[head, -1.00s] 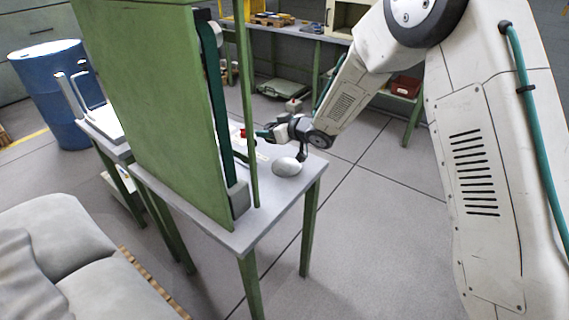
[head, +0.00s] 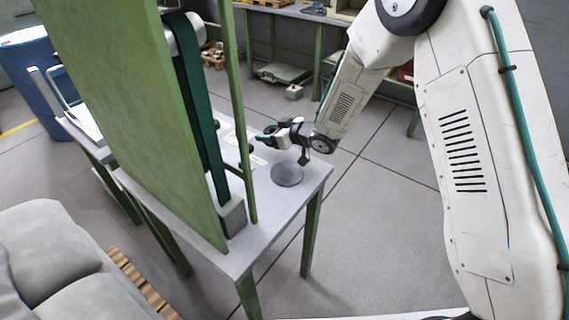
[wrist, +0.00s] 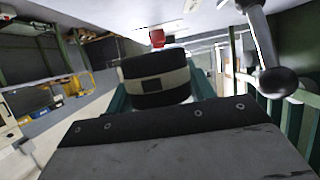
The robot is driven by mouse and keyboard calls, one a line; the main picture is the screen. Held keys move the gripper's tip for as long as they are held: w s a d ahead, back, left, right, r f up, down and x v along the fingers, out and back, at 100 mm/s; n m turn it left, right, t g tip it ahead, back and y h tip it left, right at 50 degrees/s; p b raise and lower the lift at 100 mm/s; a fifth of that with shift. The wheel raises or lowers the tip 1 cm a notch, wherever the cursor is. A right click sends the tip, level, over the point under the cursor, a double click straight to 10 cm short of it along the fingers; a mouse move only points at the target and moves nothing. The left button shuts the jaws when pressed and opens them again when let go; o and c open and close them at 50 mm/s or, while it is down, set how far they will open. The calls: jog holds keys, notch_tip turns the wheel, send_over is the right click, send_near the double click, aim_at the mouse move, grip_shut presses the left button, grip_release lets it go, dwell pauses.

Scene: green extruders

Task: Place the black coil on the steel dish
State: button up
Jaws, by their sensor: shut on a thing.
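The steel dish (head: 287,174) is a round grey disc on the grey table, near its right edge in the head view. My gripper (head: 266,137) is above the table, behind and a little left of the dish in the picture. In the wrist view, its teal fingers (wrist: 158,88) are shut on the black coil (wrist: 152,99), which is black with a pale band across its middle. The coil is held off the table, apart from the dish. In the head view the coil is too small to make out clearly. The dish is not clear in the wrist view.
A tall green panel (head: 135,110) with a dark green belt stands on the table (head: 262,225) left of my gripper. A thin green post (head: 238,110) rises close beside the gripper. A grey sack pile (head: 50,250) lies at lower left. Floor right of the table is clear.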

send_over(282, 171)
jog(key=shift+d+f, duration=0.1)
jog(key=shift+f, duration=2.1)
jog(key=shift+f, duration=0.1)
jog(key=o, duration=1)
